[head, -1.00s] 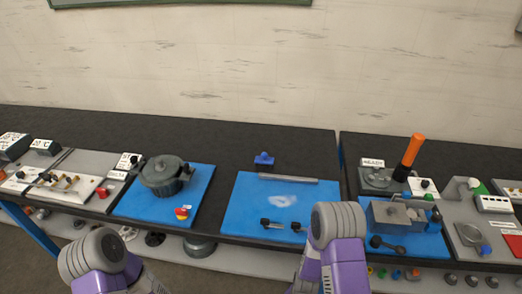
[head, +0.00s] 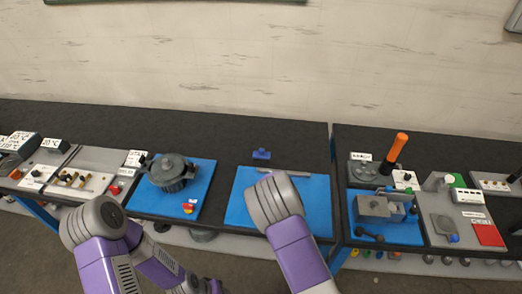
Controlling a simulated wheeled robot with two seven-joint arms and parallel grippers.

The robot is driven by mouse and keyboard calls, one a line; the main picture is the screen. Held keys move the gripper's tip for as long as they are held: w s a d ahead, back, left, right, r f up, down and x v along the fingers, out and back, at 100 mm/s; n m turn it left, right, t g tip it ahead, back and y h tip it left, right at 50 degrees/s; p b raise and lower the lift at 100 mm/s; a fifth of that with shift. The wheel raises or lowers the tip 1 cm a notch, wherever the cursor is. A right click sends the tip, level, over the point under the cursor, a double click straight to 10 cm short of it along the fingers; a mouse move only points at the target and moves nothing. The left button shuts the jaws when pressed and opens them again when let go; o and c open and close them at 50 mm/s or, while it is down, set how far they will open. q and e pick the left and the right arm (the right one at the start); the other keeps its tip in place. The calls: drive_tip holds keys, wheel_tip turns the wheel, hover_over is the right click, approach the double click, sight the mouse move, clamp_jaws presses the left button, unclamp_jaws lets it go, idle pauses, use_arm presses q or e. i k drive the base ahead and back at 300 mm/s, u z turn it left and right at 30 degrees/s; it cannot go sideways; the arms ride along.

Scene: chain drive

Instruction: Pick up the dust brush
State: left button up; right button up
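A small blue object (head: 261,154) stands on the black bench top just behind the right-hand blue mat (head: 240,208). It may be the dust brush, but it is too small to be sure. My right arm is raised in front of this mat and hides its middle. My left arm is raised at the lower left, before the bench. Neither gripper's fingers show, so I cannot see what they hold.
A grey bar (head: 284,172) lies along the mat's back edge. A dark grey pot-like device (head: 172,172) and a red button stand on the left mat. An orange-handled lever (head: 396,150) rises at the right.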

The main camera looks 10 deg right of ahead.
sight(261, 154)
drive_tip(key=i, duration=1.4)
